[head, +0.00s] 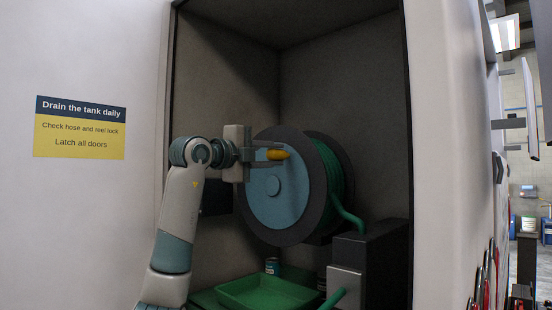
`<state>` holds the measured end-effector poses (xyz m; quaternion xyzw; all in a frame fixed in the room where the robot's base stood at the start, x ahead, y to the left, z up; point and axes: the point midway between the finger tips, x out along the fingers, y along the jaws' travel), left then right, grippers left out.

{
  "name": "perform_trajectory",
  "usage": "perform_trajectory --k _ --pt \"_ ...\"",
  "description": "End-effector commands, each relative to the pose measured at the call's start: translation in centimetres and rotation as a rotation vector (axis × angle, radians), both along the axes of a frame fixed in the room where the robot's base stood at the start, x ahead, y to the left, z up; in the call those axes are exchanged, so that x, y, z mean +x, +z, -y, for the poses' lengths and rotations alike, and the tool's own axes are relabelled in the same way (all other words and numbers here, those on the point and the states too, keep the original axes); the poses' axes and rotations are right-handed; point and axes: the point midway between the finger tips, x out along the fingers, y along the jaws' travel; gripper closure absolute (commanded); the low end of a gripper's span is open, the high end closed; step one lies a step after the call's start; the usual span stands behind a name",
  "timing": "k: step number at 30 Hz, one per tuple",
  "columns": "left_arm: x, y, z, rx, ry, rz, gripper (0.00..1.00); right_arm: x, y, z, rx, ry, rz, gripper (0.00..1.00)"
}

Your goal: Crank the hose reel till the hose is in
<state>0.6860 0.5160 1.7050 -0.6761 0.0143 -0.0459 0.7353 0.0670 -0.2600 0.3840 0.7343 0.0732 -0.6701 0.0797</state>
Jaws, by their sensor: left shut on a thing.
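The hose reel (262,212) stands in an open compartment, with a blue-grey side disc in a dark rim. Green hose (335,180) is wound on its drum, and a length runs down from it behind a dark post with a grey box (345,284). My left gripper (277,154) is shut on the yellow crank handle (279,154) near the top of the disc. The fingers partly hide the handle. My right gripper is not in view.
A green tray (268,304) lies on the compartment floor below the reel, with a small can (272,266) behind it. Compartment walls close in at left, back and right. A sign (80,127) is on the left outer panel.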

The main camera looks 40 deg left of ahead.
Motion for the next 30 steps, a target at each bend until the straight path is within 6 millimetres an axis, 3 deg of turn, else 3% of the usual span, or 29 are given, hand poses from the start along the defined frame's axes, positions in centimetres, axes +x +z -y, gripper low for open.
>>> perform_trajectory --k 12,13,15,30 --pt "-0.06 0.17 -0.25 -0.009 0.004 0.003 1.0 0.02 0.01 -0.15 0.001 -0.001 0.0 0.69" --pt "-0.06 0.17 -0.25 -0.009 0.004 0.003 0.72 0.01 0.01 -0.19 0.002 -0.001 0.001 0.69" --pt "-0.05 0.16 -0.24 -0.009 0.004 0.003 0.56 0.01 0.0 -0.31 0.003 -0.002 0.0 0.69" --pt "-0.72 -0.08 -0.23 -0.009 0.001 0.001 0.56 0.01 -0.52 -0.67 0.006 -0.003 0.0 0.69"
